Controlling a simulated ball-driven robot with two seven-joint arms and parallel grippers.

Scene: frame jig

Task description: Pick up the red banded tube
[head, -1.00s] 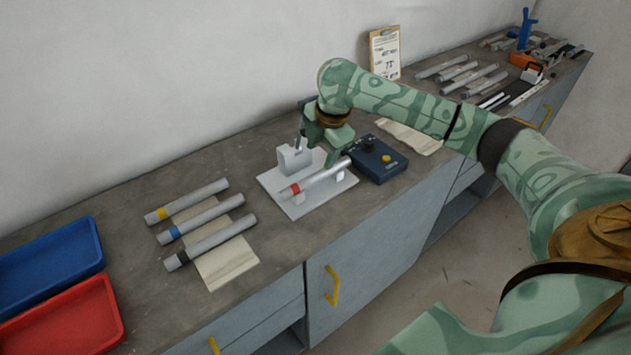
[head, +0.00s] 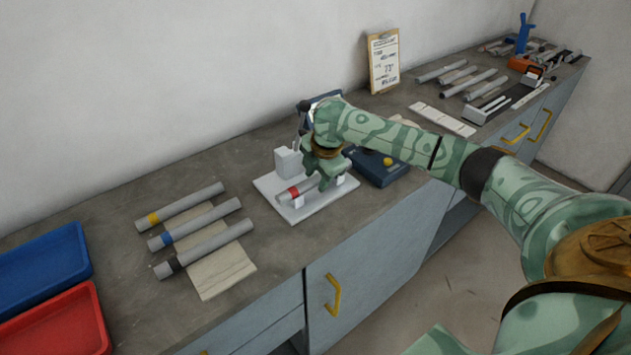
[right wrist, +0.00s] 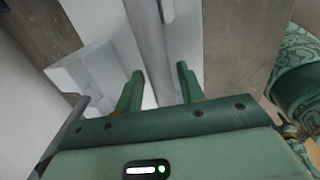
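The red banded tube (head: 284,195) is a grey tube with a red band near its left end. It lies on the small white jig (head: 299,214) on the bench. My right gripper (head: 322,184) is low over the tube's right part and hides that part in the head view. In the right wrist view, my right gripper's fingers (right wrist: 159,85) are apart, with the grey tube (right wrist: 152,38) running between them. I cannot tell whether either finger touches it. The red band does not show there. My left gripper is not in view.
Tubes with yellow (head: 181,206), blue (head: 196,224) and black (head: 205,249) bands lie left of the jig. Blue (head: 88,250) and red (head: 101,315) trays stand at the far left. A dark blue box (head: 383,171) sits close right of the gripper.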

